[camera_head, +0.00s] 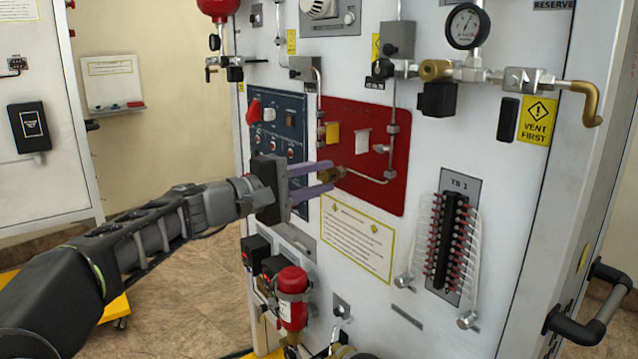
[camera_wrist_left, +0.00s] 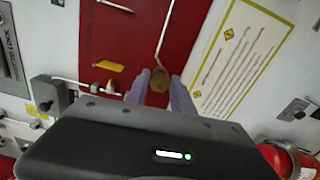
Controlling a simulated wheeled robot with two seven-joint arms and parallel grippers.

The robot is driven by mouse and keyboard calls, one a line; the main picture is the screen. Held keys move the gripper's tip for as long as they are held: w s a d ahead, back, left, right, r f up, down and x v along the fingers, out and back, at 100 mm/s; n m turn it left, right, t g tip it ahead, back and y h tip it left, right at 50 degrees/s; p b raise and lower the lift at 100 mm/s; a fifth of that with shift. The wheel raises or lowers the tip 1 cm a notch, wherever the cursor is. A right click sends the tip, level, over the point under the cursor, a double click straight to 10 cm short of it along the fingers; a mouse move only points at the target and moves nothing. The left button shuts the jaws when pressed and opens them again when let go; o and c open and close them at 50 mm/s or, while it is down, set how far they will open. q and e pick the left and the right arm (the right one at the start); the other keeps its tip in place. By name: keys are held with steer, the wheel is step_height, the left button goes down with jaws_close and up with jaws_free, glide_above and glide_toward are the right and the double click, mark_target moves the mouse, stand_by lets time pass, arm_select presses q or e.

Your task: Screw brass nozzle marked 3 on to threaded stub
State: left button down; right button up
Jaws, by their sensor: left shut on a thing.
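My left gripper (camera_head: 327,178) reaches in from the left, its two pale purple fingers level in front of the red panel (camera_head: 362,125). It is shut on a small brass nozzle (camera_head: 336,173), held at the fingertips close to the panel. In the left wrist view the brass nozzle (camera_wrist_left: 159,80) shows between the fingertips, at the end of a thin white pipe (camera_wrist_left: 165,35). I cannot read a number on it. The threaded stub is not clearly seen; the nozzle and fingers may hide it. I cannot tell whether nozzle and stub touch. My right gripper is not in view.
A thin pipe with fittings (camera_head: 392,150) runs down the red panel beside the nozzle. A dark blue panel (camera_head: 283,110) with knobs lies behind the gripper. A yellow-edged instruction sign (camera_head: 357,238) and a red cylinder (camera_head: 292,298) are below. A terminal strip (camera_head: 450,240) is at right.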

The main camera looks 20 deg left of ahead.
arm_select(q)
steer(key=shift+f+m+b, duration=0.3)
steer(key=shift+m+b, duration=0.4)
steer(key=shift+b, duration=0.3)
steer(key=shift+m+b, duration=0.3)
steer(key=shift+b, duration=0.05)
steer(key=shift+r, duration=0.15)
steer(key=shift+r+m, duration=0.1)
steer(key=shift+m, duration=0.2)
steer(key=m+b, duration=0.2)
steer(key=b, duration=0.1)
steer(key=shift+f, duration=0.3)
steer(key=shift+r+m+b, duration=0.15)
steer(key=shift+m+b, duration=0.45)
steer(key=shift+b, duration=0.1)
steer(key=shift+r, duration=0.15)
